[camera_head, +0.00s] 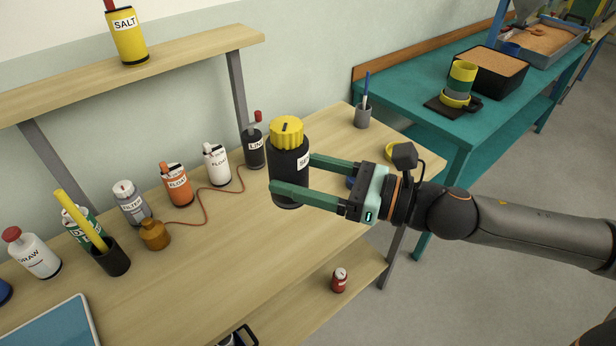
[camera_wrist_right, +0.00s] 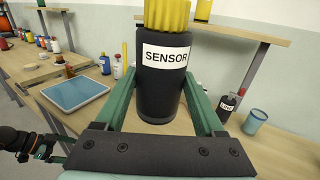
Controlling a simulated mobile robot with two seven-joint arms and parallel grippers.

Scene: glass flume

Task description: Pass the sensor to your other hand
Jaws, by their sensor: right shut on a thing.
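The sensor is a black bottle (camera_head: 288,164) with a ribbed yellow cap and a white label. My right gripper (camera_head: 291,176) is shut on its body, one green finger on each side, and holds it upright, seemingly above the wooden bench. In the right wrist view the sensor (camera_wrist_right: 162,82) stands between the fingers with its SENSOR label facing the camera. My left gripper (camera_wrist_right: 55,148) shows only partly at the lower left of the right wrist view, apart from the sensor. Its fingers are too small and cut off to judge. It is outside the head view.
The wooden bench (camera_head: 215,262) carries a row of labelled bottles along the wall, a red cord, a black cup (camera_head: 113,259) and a blue tray (camera_head: 50,325). A LINE bottle (camera_head: 254,148) stands close behind the sensor. A shelf (camera_head: 150,62) hangs above. The bench's middle is clear.

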